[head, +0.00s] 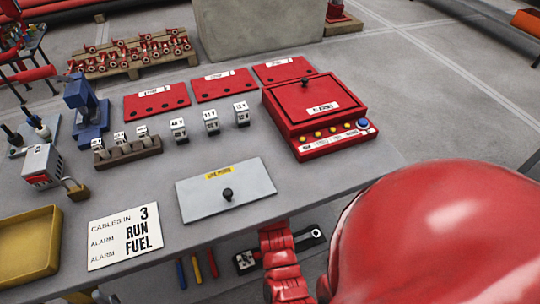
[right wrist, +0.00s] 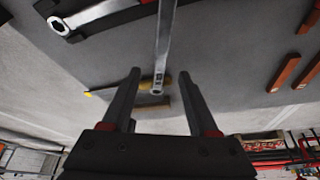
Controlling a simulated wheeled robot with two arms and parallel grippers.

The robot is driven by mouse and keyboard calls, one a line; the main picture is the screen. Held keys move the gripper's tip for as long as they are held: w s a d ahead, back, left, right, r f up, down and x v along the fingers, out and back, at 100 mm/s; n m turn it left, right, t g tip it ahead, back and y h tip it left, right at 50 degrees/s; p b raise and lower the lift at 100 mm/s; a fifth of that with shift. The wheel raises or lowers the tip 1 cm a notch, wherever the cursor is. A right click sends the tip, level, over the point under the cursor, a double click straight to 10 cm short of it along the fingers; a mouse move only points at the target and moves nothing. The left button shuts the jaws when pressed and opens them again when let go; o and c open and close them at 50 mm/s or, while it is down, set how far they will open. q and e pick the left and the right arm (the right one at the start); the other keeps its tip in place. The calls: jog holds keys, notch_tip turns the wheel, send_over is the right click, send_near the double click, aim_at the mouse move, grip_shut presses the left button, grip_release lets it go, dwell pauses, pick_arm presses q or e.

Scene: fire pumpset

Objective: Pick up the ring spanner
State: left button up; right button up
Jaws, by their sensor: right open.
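In the right wrist view a silver spanner (right wrist: 164,42) with a long straight shank comes down from the top edge. Its small round end lies in line with the gap between my fingers. A second silver spanner with a ring end (right wrist: 60,25) lies on a dark holder at the upper left. I cannot tell for certain which is the ring spanner. My right gripper (right wrist: 160,80) is open, its fingers apart with nothing visibly held. In the head view a silver tool on a dark holder (head: 306,239) shows beyond the table's front edge, partly hidden. My left gripper is not in view.
The grey table (head: 330,180) carries a red control box (head: 315,110), a grey plate with a black knob (head: 225,190), a label sign (head: 125,235) and a yellow tray (head: 28,245). Coloured rods (head: 197,268) lie below its front edge. Orange-red bars (right wrist: 285,72) lie right in the wrist view.

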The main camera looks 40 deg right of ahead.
jog(key=shift+b+x, duration=0.35)
jog(key=shift+x, duration=3.1)
jog(key=shift+c, duration=0.3)
grip_shut()
